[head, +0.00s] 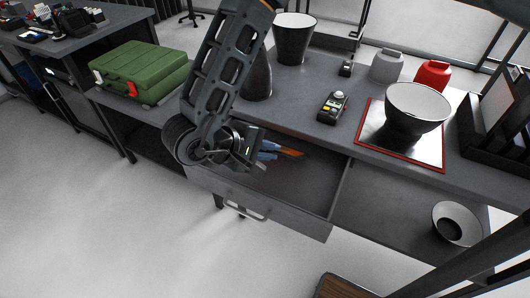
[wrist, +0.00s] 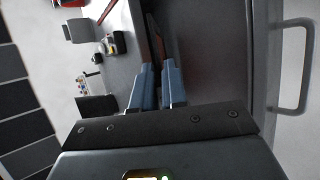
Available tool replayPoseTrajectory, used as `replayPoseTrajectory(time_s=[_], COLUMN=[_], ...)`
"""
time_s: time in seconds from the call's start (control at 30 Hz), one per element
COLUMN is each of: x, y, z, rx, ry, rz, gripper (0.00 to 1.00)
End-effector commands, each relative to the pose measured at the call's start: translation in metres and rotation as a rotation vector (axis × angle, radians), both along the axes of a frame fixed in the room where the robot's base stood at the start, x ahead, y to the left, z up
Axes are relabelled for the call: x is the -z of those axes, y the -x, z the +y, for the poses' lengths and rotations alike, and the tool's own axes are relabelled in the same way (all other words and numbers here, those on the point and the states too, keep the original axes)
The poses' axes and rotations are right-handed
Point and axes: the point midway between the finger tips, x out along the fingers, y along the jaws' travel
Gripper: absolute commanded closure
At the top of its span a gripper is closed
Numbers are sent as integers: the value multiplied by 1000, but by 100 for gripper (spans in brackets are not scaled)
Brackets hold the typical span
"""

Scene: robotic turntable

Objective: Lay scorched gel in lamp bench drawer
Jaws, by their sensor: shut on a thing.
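The lamp bench drawer (head: 305,186) is pulled open below the bench top, and its inside looks bare and dark. My gripper (head: 277,151) is over the back left part of the drawer with its blue fingers pointing right. It is shut on a thin orange-brown sheet, the scorched gel (head: 292,152), which sticks out past the fingertips. In the wrist view the gripper (wrist: 158,72) has the fingers close together, and the gel (wrist: 158,40) shows as a thin dark red edge between them. The drawer (wrist: 210,50) lies beside it. I cannot tell whether the gel touches the drawer floor.
The bench top bears a lamp bowl (head: 418,104) on a red-edged plate (head: 375,140), a small control box (head: 333,107), a red container (head: 433,75) and a dark shade (head: 295,40). A green case (head: 140,70) is at left. Another shade (head: 457,224) sits on the lower shelf.

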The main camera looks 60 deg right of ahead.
Motion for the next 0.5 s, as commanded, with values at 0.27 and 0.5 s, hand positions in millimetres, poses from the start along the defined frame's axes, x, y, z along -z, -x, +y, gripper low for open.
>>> replayPoseTrajectory(time_s=[0.27,0.5], x=[15,27], y=[0,-1], z=[-16,-28], rx=[0,0], ry=[1,1], rz=[0,0], gripper=[100,100])
